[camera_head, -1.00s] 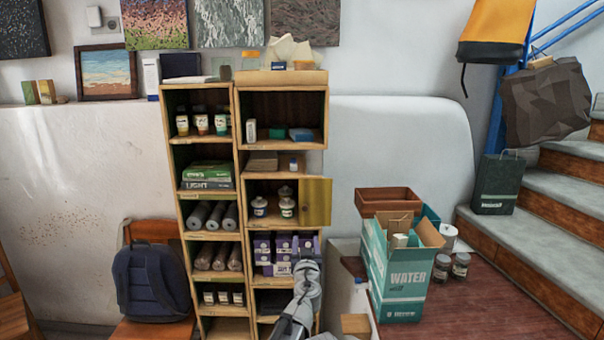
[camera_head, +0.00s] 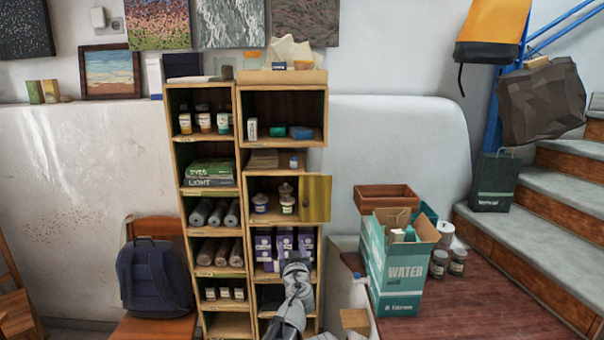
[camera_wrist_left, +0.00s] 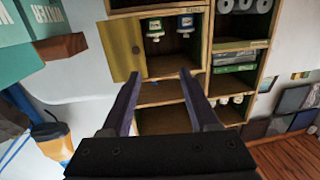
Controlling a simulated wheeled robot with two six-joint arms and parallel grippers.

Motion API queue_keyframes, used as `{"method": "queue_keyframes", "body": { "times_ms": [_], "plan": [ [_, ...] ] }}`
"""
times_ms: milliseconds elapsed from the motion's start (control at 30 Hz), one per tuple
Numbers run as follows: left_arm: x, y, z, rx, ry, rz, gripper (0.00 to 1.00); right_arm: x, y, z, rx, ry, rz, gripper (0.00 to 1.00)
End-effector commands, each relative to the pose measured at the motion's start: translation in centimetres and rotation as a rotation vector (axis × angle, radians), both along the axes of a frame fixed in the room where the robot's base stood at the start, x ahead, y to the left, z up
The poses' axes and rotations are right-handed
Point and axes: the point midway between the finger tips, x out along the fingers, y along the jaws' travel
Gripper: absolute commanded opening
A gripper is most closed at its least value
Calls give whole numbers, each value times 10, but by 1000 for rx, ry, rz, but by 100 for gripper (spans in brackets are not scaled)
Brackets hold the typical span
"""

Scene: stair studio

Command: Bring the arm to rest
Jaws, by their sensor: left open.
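My left arm (camera_head: 297,285) rises from the bottom of the head view in front of the lower right shelf column. My left gripper (camera_wrist_left: 160,78) shows in the left wrist view with its two dark fingers spread apart. Nothing is between the fingers. Beyond them is the wooden shelf unit (camera_head: 239,200), with its yellow door (camera_head: 317,199) standing open; the door also shows in the wrist view (camera_wrist_left: 122,48). The fingertips are hard to make out in the head view. My right gripper is not in view.
A teal water carton (camera_head: 400,275) stands open on a red-brown wooden surface (camera_head: 480,300), right of the arm. Purple boxes (camera_head: 305,243) sit in the shelf just behind the arm. A backpack (camera_head: 153,278) is on a chair at left. Stairs (camera_head: 550,220) rise at right.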

Motion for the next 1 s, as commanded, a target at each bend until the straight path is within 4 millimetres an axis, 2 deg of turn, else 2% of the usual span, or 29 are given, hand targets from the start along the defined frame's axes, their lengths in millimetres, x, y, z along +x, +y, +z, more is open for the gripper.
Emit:
{"method": "queue_keyframes", "body": {
  "times_ms": [267,367,467,600,700,800,1000],
  "plan": [
    [-19,55,-22,9,103,143,61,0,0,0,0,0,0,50],
    [-32,82,-37,13,178,210,61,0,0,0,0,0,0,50],
    [-54,114,-60,17,293,289,61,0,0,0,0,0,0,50],
    [-103,158,-105,15,545,375,61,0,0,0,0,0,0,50],
    [-145,174,-139,7,757,380,61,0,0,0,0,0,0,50],
    [-186,178,-167,-11,954,334,61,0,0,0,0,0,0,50],
    [-246,166,-196,-49,1226,176,61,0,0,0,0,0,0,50]
  ]
}}
